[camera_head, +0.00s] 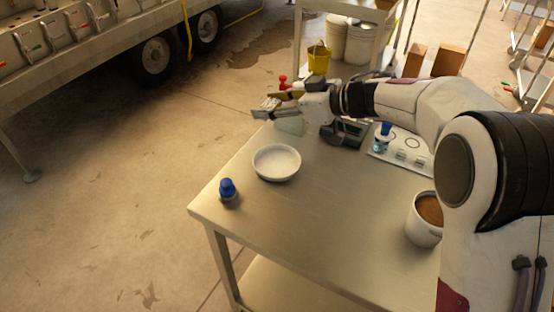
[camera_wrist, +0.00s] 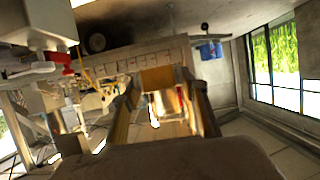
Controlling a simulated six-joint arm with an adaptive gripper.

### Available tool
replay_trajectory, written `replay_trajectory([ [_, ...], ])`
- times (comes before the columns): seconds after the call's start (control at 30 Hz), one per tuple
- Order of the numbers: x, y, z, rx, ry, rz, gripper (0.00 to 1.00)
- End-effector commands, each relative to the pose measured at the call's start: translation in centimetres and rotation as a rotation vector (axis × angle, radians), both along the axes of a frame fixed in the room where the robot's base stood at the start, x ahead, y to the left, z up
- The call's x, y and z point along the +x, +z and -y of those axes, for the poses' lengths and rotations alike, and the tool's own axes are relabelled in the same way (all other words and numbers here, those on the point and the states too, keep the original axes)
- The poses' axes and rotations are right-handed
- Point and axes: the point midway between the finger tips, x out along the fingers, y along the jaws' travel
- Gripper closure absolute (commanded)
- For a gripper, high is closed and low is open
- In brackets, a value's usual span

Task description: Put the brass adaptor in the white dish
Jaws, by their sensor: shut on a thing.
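The white dish (camera_head: 276,163) lies on the metal table in the head view, empty as far as I can see. My gripper (camera_head: 266,108) is raised above the far edge of the table, beyond the dish, with its fingers pointing left. In the wrist view its two fingers (camera_wrist: 160,100) are closed on a brass-coloured piece (camera_wrist: 157,78), which looks like the brass adaptor. In the head view the held piece is small and hard to tell apart from the fingers.
A blue-capped item (camera_head: 228,189) stands near the table's left corner. A white mug with brown contents (camera_head: 425,232) stands at right. A pale panel (camera_head: 408,150) with a blue-topped item (camera_head: 383,135) lies behind it. The table's middle is clear.

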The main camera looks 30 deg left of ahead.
Motion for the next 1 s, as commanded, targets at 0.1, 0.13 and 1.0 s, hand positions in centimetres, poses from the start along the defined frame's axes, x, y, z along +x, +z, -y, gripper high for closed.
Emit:
replay_trajectory([
  [0.1,-0.1,-2.5,-0.1,0.000,0.002,-0.003,0.81],
  [0.13,-0.1,-3.1,0.0,0.000,0.001,-0.003,0.81],
  [1.0,0.0,-8.7,0.0,0.002,0.001,0.000,0.81],
])
